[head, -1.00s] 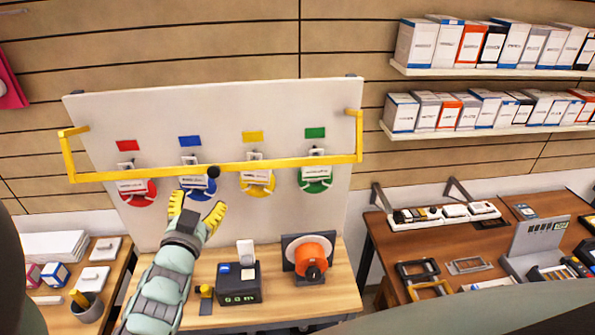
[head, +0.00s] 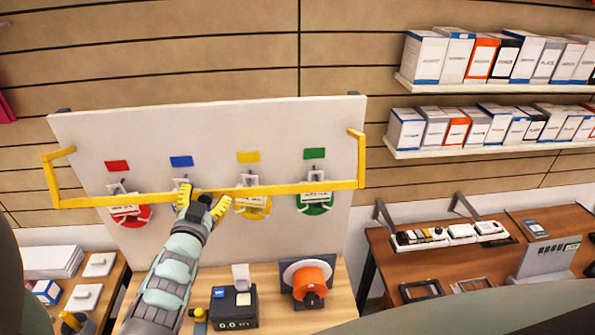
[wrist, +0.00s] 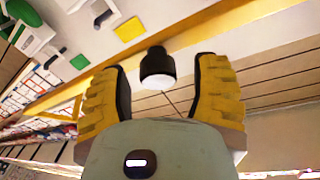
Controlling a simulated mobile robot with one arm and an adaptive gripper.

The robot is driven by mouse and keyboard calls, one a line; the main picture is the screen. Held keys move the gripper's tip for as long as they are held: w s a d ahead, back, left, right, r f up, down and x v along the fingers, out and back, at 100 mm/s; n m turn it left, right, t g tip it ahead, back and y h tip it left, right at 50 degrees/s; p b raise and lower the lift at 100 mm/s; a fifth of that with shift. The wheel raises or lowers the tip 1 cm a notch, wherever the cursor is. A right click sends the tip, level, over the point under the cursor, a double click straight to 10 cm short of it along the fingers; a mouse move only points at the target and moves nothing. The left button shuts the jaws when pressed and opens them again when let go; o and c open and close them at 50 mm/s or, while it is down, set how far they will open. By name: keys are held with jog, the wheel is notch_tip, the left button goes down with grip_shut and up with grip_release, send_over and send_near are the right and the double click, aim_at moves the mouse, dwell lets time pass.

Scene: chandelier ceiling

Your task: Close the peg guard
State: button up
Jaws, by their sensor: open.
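The peg guard (head: 285,189) is a yellow bar frame crossing the front of a white pegboard (head: 230,125), with a short arm at each end. Colored disc tags hang behind the bar, among them a red one (head: 130,215), a yellow one (head: 253,207) and a green one (head: 315,203). My gripper (head: 203,200) is at the bar, left of its middle, and hides the blue tag. In the wrist view the guard bar (wrist: 222,30) runs diagonally beyond the open fingers. A black knob with a pale end (wrist: 157,68) sits between the fingertips; whether they touch it is unclear.
A wooden table (head: 265,318) below the board holds a black device with a display (head: 233,305) and an orange spool (head: 309,285). A second table (head: 450,262) and box shelves (head: 490,150) are at right.

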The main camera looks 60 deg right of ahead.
grip_shut()
dwell(0.4)
jog(key=shift+f, duration=0.1)
jog(key=f+b, duration=0.1)
jog(key=b, duration=0.2)
jog(key=f+h+b, duration=0.1)
jog(key=b, duration=0.1)
jog(key=shift+w+d+b, duration=0.2)
jog(key=shift+b, duration=0.2)
jog(key=f+h+b, duration=0.1)
jog(key=b, duration=0.3)
jog(key=w+d+f+t+h+b, duration=0.1)
jog(key=b, duration=0.4)
jog(key=d+f+t+h+b, duration=0.1)
jog(key=b, duration=0.3)
jog(key=shift+w+f+m+b, duration=0.3)
jog(key=shift+w+m+b, duration=0.05)
jog(key=shift+m, duration=0.05)
grip_release()
jog(key=shift+d+r, duration=0.1)
